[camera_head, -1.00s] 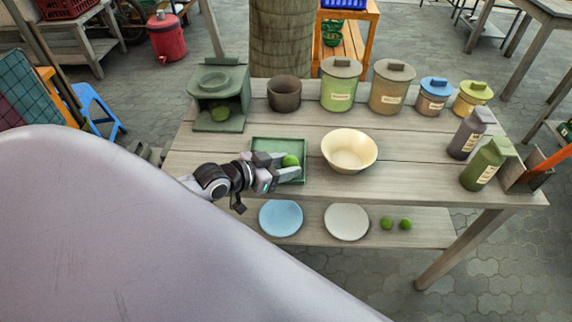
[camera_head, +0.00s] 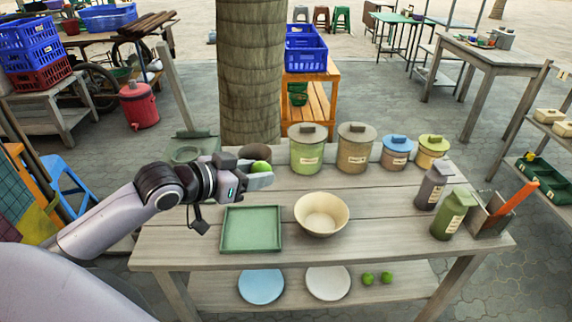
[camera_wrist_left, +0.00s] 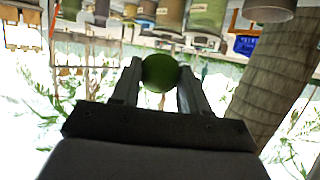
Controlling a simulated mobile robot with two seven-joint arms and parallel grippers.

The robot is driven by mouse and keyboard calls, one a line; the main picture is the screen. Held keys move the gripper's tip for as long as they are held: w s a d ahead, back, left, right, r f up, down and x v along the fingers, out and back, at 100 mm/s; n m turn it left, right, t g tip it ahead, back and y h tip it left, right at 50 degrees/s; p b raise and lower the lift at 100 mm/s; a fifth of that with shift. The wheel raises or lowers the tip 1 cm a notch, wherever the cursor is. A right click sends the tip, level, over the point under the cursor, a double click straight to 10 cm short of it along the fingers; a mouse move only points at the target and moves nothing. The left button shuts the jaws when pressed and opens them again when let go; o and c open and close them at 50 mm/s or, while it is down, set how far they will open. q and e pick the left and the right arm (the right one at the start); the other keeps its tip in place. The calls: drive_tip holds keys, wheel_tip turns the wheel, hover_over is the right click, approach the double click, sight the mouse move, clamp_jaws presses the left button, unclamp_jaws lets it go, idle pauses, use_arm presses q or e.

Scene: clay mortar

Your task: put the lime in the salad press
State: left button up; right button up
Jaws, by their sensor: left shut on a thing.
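The lime (camera_head: 261,167) is a small green ball held at the fingertips of my left gripper (camera_head: 259,177), which is shut on it. In the left wrist view the lime (camera_wrist_left: 159,73) sits between the two dark fingers (camera_wrist_left: 159,88). The gripper is raised above the table, in front of the brown pot. My right gripper is not in view.
The square green tray (camera_head: 251,229) is empty in front. The cream bowl (camera_head: 322,214) stands to its right. The brown pot (camera_head: 254,156) and lidded jars (camera_head: 308,149) line the back.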

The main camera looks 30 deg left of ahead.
use_arm(q)
drive_tip(key=shift+r, duration=0.25)
drive_tip(key=s+d+f+n+y, duration=0.3)
drive_tip(key=s+d+y, duration=0.1)
drive_tip(key=d, duration=0.5)
drive_tip(key=shift+s+f+n+t, duration=0.15)
drive_tip(key=shift+s+n+t, duration=0.15)
drive_tip(key=shift+s, duration=0.5)
drive_tip(key=w+a+r+m+h, duration=0.1)
drive_tip(key=a, duration=0.1)
drive_tip(key=w+a+m+h, duration=0.1)
drive_tip(key=w+a, duration=0.1)
drive_tip(key=a, duration=0.1)
drive_tip(key=w+a+r+m+h, duration=0.1)
drive_tip(key=w+a+h, duration=0.1)
drive_tip(key=a, duration=0.1)
drive_tip(key=shift+w+a+r+m, duration=0.2)
drive_tip(key=shift+a+r+m, duration=0.05)
drive_tip(key=shift+r+m, duration=0.1)
drive_tip(key=shift+w+a+r+g, duration=0.15)
drive_tip(key=shift+a+r+g, duration=0.15)
drive_tip(key=shift+g, duration=0.1)
